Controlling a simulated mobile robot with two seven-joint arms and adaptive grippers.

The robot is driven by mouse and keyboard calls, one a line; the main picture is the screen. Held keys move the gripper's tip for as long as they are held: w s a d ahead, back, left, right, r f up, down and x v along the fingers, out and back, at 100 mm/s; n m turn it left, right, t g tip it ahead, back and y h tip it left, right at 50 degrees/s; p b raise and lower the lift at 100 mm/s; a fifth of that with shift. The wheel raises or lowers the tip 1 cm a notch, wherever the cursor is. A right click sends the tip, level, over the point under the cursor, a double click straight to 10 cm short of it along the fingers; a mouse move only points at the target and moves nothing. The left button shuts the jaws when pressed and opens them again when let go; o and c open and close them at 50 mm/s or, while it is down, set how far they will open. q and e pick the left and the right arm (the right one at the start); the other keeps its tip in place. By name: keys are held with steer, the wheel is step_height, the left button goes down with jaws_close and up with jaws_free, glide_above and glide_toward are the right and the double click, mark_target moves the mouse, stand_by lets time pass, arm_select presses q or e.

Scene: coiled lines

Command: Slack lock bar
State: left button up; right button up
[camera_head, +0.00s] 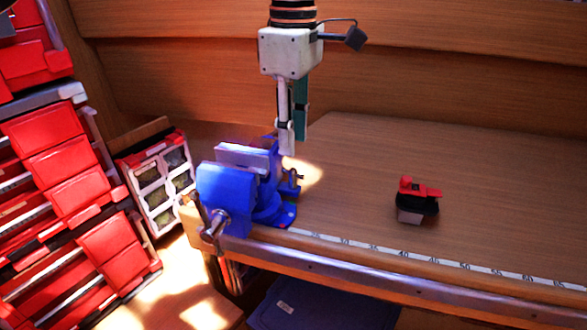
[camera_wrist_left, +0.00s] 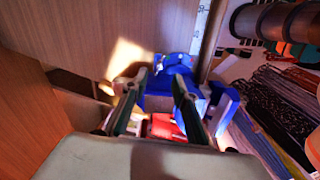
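A blue bench vise (camera_head: 228,195) stands at the left front corner of the wooden bench. A metal bar handle (camera_head: 213,230) is at its front end. A small bar on a screw (camera_head: 294,182) stands at the right side of its base; I cannot tell for sure which of the two is the lock bar. My left gripper (camera_head: 288,150) points down, above and behind the small bar, apart from it. In the left wrist view its fingers (camera_wrist_left: 160,80) are spread with nothing held, and part of the blue vise (camera_wrist_left: 178,65) shows beyond them. My right gripper is not in view.
A red and black object (camera_head: 418,200) sits on the bench (camera_head: 480,190) to the right. A measuring strip (camera_head: 435,257) runs along the front edge. A red drawer rack (camera_head: 70,180) and a white-framed case (camera_head: 160,180) stand left. The bench middle is clear.

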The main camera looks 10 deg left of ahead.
mark_target(293, 170)
arm_select(q)
step_height(293, 170, down, 8)
steer(key=shift+r+b, duration=0.25)
steer(key=shift+b, duration=0.05)
steer(key=shift+c, duration=0.3)
jaws_close()
